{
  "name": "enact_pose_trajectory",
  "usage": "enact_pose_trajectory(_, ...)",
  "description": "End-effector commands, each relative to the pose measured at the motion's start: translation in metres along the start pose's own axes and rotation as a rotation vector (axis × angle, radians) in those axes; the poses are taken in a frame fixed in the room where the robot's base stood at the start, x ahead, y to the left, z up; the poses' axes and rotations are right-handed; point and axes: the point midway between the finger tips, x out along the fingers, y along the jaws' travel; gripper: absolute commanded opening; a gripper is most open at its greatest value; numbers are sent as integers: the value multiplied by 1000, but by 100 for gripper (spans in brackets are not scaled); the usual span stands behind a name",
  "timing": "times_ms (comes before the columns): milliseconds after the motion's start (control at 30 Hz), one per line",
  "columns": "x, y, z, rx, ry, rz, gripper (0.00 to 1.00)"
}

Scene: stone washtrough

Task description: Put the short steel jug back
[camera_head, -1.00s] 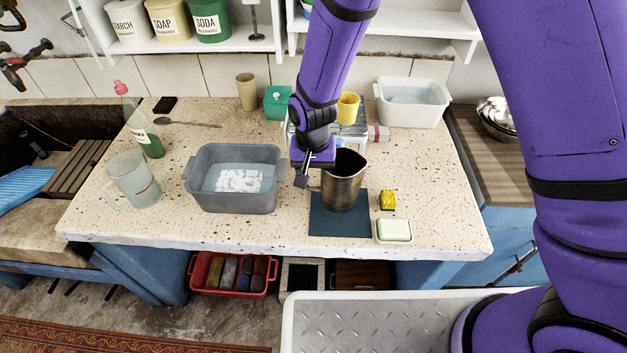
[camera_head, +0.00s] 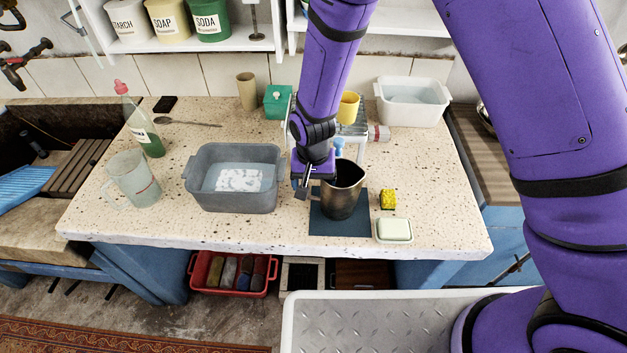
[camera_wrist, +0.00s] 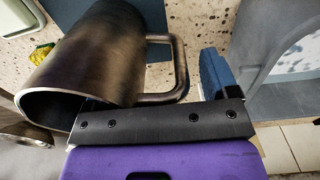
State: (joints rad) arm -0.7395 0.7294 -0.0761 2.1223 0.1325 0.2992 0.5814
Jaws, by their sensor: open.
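The short steel jug (camera_head: 343,196) stands upright on a dark blue mat (camera_head: 350,229) near the worktop's front edge. Its handle faces left, toward my gripper (camera_head: 304,190). My gripper is open at the handle side of the jug, and its fingertips are partly hidden in the head view. In the wrist view the jug (camera_wrist: 85,62) fills the left half, and its loop handle (camera_wrist: 181,68) reaches toward a blue-padded finger (camera_wrist: 215,74). The other finger is hidden, so I cannot tell whether either finger touches the handle.
A grey basin (camera_head: 232,200) of water stands close left of my gripper. A yellow sponge (camera_head: 388,199) and a soap dish (camera_head: 394,231) lie to the jug's right. Behind are a small rack (camera_head: 352,131) with a yellow cup (camera_head: 348,107) and a white tub (camera_head: 412,112). A clear measuring jug (camera_head: 132,180) stands left.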

Motion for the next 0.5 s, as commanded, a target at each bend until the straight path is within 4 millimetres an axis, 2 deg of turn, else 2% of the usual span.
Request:
enact_pose_trajectory(167, -11, 0, -1, 0, 2, -2, 80)
enact_pose_trajectory(500, -72, -1, 0, 0, 3, -3, 80)
